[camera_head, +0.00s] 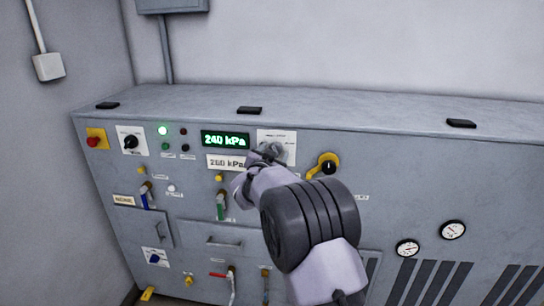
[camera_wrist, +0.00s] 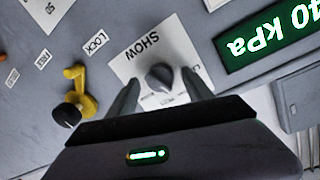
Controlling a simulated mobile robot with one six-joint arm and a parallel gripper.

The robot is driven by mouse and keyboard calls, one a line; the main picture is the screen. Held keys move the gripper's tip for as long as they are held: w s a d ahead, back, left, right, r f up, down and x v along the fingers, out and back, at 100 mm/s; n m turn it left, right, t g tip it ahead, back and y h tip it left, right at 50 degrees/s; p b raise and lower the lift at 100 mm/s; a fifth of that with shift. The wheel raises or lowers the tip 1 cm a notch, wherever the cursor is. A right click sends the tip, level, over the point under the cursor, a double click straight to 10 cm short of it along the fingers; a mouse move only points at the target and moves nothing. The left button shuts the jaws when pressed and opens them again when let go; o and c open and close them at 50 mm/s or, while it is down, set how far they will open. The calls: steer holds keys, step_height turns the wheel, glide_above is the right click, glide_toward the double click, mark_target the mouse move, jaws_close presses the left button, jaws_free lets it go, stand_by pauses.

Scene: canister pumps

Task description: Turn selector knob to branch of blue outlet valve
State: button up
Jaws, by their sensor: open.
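A grey knob (camera_wrist: 160,77) sits on a white plate (camera_wrist: 135,65) marked SHOW in the wrist view. The same plate (camera_head: 283,135) shows in the head view, right of the green display, and my arm partly covers it. My gripper (camera_head: 263,155) is at this plate. In the wrist view my gripper (camera_wrist: 162,80) is open, with one finger on each side of the knob; I cannot tell whether they touch it. The plate's small lettering is too blurred to read. A valve with a blue handle (camera_head: 144,197) is on the left of the panel.
A green display (camera_head: 225,140) reads 240 kPa, with a white 260 kPa plate (camera_head: 227,162) below. A yellow lever with a black hub (camera_head: 327,163) is close to the right. A green-handled valve (camera_head: 221,207) and a black knob (camera_head: 130,142) are to the left.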

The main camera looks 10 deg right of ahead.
steer(key=p+v, duration=0.3)
steer(key=v, duration=1.4)
steer(key=shift+s, duration=0.15)
steer(key=shift+a, duration=0.1)
